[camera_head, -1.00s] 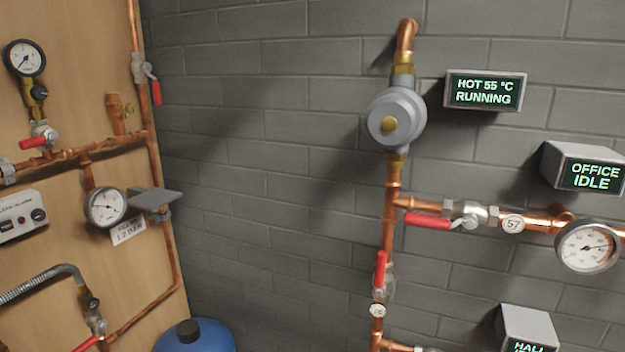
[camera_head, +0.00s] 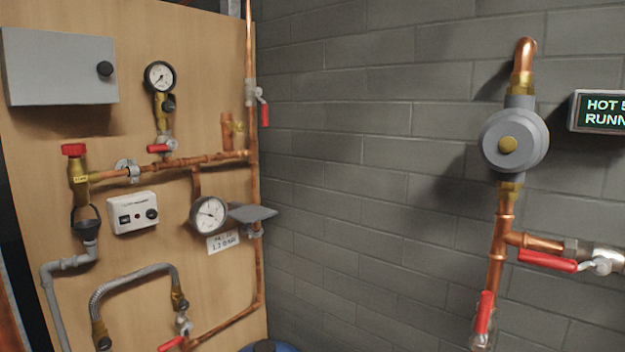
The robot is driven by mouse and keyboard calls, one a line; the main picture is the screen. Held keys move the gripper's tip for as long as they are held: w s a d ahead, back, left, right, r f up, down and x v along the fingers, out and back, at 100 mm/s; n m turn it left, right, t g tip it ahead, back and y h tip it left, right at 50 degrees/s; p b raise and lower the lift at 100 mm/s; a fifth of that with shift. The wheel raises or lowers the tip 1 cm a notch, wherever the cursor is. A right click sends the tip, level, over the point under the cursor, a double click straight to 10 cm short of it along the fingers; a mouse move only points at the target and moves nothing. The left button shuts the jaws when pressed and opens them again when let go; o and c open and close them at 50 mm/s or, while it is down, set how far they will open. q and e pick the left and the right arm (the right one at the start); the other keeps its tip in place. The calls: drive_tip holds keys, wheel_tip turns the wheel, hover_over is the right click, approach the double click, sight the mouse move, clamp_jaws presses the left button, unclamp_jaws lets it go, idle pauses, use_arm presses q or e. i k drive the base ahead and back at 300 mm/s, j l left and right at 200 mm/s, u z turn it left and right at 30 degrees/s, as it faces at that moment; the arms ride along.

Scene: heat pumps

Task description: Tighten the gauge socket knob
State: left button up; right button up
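On the wooden board at left, a small round gauge (camera_head: 160,76) with a black rim stands upright on a brass fitting (camera_head: 161,117). A small black knob (camera_head: 169,104) sits on the right side of that fitting, just below the gauge. A red-handled valve (camera_head: 160,148) is below it on the copper pipe. A second, larger gauge (camera_head: 209,215) hangs lower on the board above a label reading about 1.2 bar. Neither of my grippers is in view. How tight the knob is cannot be seen.
A grey box (camera_head: 60,67) with a black knob is at upper left. A white alarm box (camera_head: 133,213), a braided hose (camera_head: 135,275) and a grey shelf (camera_head: 252,213) are lower on the board. A grey pump (camera_head: 514,141) is on the block wall at right.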

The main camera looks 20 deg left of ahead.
sight(167, 107)
drive_tip(key=u, duration=1.2)
